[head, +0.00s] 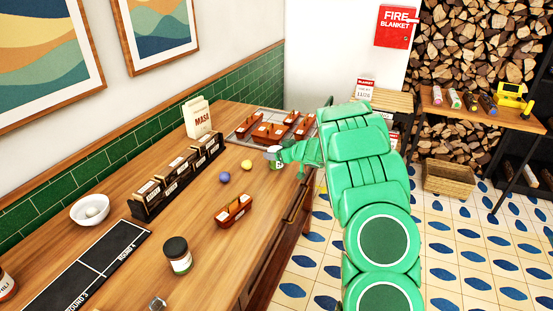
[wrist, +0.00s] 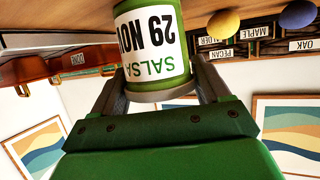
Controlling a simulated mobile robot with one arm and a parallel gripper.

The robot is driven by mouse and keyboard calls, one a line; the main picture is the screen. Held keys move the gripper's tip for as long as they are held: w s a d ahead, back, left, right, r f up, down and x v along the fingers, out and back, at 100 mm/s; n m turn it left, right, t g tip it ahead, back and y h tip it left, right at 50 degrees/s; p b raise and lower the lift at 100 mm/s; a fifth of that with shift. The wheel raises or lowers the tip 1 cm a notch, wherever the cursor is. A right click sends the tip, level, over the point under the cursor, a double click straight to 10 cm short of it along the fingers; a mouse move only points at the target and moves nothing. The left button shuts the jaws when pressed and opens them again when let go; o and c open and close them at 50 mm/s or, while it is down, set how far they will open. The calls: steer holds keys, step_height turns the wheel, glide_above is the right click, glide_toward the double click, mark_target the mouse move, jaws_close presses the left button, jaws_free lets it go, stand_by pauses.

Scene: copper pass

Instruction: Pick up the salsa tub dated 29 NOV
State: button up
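The salsa tub (wrist: 152,45), with a green and white label reading SALSA 29 NOV, appears upside down in the wrist view. Its pale rim faces my palm. My gripper (wrist: 155,85) has one finger on each side of the tub, very close to its wall. Whether both fingers press on it cannot be told. In the head view the tub (head: 275,163) is at the far right part of the wooden counter, partly hidden by my gripper (head: 272,153).
A red-brown caddy (head: 234,211), a blue ball (head: 225,177) and a yellow ball (head: 246,165) lie on the counter. A tray (head: 240,131) with several caddies is just beyond my gripper. A label rack (head: 150,208) and a white bowl (head: 90,210) stand along the wall side.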

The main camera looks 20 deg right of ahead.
steer(key=c, duration=0.4)
steer(key=shift+r, duration=0.1)
steer(key=shift+r, duration=0.55)
step_height(320, 180, up, 2)
steer(key=shift+s+r, duration=0.15)
steer(key=shift+r, duration=0.1)
steer(key=s+a+r, duration=0.1)
steer(key=s+r, duration=0.2)
steer(key=s, duration=0.1)
steer(key=s+a+r, duration=0.1)
steer(key=s+r, duration=0.2)
steer(key=s, duration=0.2)
steer(key=s+a+r, duration=0.1)
steer(key=s+r, duration=0.2)
steer(key=s, duration=0.1)
steer(key=shift+s+a+r, duration=0.1)
steer(key=shift+s+a, duration=0.05)
steer(key=shift+a, duration=0.1)
